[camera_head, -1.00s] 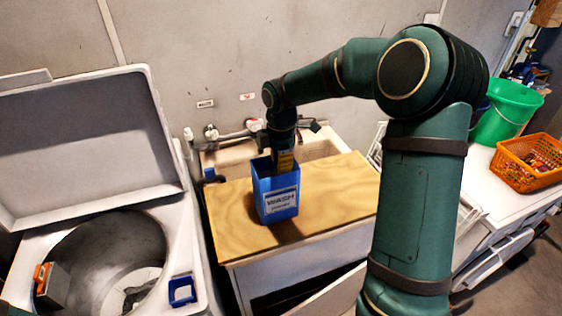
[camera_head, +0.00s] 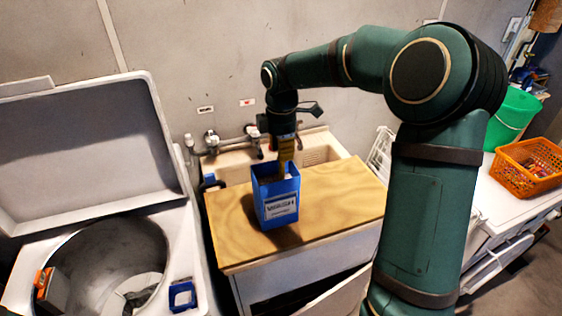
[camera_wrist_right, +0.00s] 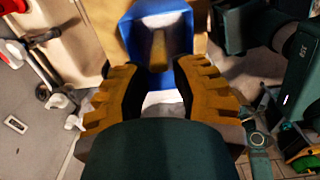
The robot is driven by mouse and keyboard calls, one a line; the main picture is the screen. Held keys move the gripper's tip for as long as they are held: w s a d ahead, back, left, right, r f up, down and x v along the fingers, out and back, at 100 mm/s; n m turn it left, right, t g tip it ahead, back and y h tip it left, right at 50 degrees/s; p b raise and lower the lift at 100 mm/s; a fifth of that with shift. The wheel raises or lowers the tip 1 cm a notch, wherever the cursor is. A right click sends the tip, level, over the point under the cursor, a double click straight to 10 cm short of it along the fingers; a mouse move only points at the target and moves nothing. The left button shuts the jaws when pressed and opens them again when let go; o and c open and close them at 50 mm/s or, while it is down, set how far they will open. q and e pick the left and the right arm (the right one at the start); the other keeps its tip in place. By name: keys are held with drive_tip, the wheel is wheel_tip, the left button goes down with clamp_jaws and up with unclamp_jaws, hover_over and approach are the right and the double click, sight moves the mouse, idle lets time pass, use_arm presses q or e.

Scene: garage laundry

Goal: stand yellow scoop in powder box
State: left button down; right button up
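The blue powder box (camera_head: 281,210), labelled WASH, stands upright on the wooden board (camera_head: 335,198). My right gripper (camera_head: 286,158) points down just above its open top. In the right wrist view the yellow fingers (camera_wrist_right: 158,88) are spread apart with nothing between the tips. The box (camera_wrist_right: 130,32) lies beyond them, its mouth facing the camera. A dull yellow shape (camera_wrist_right: 158,48) shows inside the box, seemingly the scoop; its lower part is hidden and its lean is unclear. My left gripper is not in view.
A sink with taps (camera_head: 212,141) lies behind the board. An open top-loading washer (camera_head: 100,235) stands at left, with a small blue frame-like item (camera_head: 182,295) on its rim. An orange basket (camera_head: 530,168) and green bucket (camera_head: 512,118) stand at right. The board right of the box is clear.

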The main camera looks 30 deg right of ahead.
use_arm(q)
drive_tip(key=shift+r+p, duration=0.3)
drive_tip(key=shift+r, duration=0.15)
use_arm(e)
wheel_tip(320, 180, up, 6)
drive_tip(key=shift+r, duration=0.1)
